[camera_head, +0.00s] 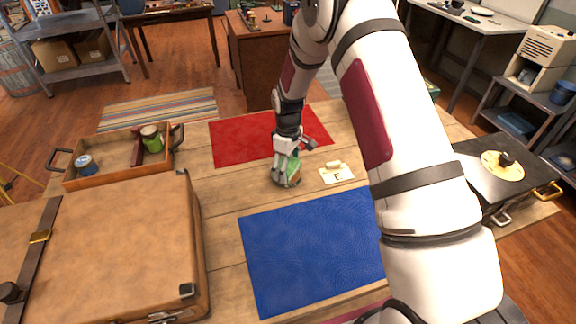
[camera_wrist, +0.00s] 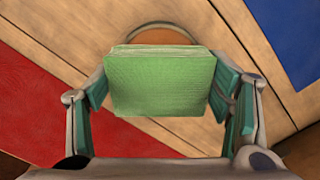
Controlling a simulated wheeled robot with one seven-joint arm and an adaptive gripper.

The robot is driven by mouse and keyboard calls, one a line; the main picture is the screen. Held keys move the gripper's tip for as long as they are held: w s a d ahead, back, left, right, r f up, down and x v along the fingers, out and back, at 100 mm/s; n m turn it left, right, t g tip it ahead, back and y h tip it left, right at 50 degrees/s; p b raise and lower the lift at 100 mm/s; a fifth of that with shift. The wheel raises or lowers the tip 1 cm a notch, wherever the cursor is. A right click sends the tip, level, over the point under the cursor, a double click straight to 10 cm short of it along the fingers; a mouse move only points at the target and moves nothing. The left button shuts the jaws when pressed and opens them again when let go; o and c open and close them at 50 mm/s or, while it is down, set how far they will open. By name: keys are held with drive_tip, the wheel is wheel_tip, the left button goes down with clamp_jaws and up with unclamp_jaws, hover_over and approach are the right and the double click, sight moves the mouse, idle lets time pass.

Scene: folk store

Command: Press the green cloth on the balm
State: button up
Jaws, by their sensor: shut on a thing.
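The green cloth (camera_wrist: 160,84), a folded pad, sits between the fingers of my gripper (camera_wrist: 161,92) in the wrist view. In the head view, my gripper (camera_head: 284,172) points down at the wooden table between the red and blue mats, and part of the cloth (camera_head: 294,164) shows beside the fingers. Just beyond the cloth, the wrist view shows part of a round, orange-brown thing with a grey rim (camera_wrist: 160,36), likely the balm tin. The cloth overlaps it in that view; I cannot tell whether they touch.
A red mat (camera_head: 238,139) lies behind my gripper and a blue mat (camera_head: 312,250) in front. A card marked E (camera_head: 337,176) with a small pale block lies to the right. A wooden tray (camera_head: 105,173) and large brown case (camera_head: 110,245) stand left. A black case (camera_head: 468,160) is right.

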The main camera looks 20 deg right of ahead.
drive_tip(key=shift+f, duration=0.4)
idle(1.4)
drive_tip(key=shift+r+p, duration=0.45)
drive_tip(key=shift+r, duration=3.1)
